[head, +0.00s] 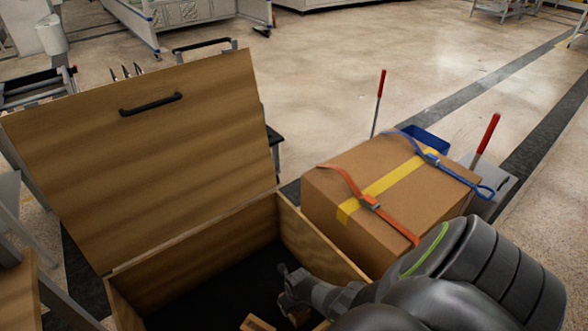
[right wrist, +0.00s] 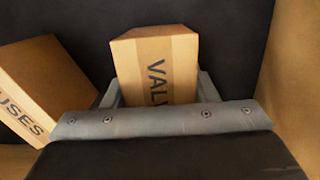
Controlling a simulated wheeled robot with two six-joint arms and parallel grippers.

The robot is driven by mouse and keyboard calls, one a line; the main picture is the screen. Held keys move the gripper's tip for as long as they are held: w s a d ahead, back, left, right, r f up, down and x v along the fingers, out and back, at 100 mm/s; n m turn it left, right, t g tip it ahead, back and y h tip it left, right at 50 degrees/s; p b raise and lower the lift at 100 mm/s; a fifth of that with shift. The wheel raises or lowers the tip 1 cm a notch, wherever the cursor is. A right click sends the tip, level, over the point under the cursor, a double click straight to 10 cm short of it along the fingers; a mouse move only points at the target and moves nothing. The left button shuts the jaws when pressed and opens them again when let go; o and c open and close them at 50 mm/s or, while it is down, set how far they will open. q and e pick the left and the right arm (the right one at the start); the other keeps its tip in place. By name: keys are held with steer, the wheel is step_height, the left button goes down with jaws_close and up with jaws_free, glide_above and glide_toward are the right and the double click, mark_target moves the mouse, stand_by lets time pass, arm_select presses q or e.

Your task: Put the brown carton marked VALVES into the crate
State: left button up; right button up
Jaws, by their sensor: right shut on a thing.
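The brown carton marked VALVES (right wrist: 157,55) is between the fingers of my right gripper (right wrist: 158,88) in the right wrist view, with its lettering partly covered. My right gripper (head: 290,287) reaches down into the open wooden crate (head: 325,248) in the head view and is shut on the carton. The crate's dark floor lies beneath; I cannot tell whether the carton touches it. The crate's lid (head: 150,165) stands open, tilted back, with a black handle. My left gripper is out of view.
Another brown carton, with lettering ending in USES (right wrist: 45,85), lies in the crate left of the held one. A large strapped cardboard box (head: 325,205) stands right of the crate, by red-handled rods (head: 485,135). Open floor (head: 380,50) lies beyond.

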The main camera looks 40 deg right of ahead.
steer(key=shift+r, duration=0.1)
steer(key=shift+f, duration=0.2)
steer(key=o, duration=1.3)
steer(key=shift+c, duration=0.2)
steer(key=shift+r, duration=0.15)
steer(key=shift+s+r+p, duration=0.1)
steer(key=shift+r+p, duration=0.75)
steer(key=shift+r, duration=0.05)
steer(key=r+p, duration=0.3)
steer(key=s+r+p, duration=0.1)
steer(key=r+p, duration=0.2)
steer(key=p, duration=0.1)
steer(key=r+p, duration=0.3)
steer(key=r, duration=0.1)
steer(key=shift+s+a+r+p, duration=0.1)
steer(key=shift+s+p, duration=0.05)
steer(key=shift+p, duration=0.25)
steer(key=shift+r, duration=0.1)
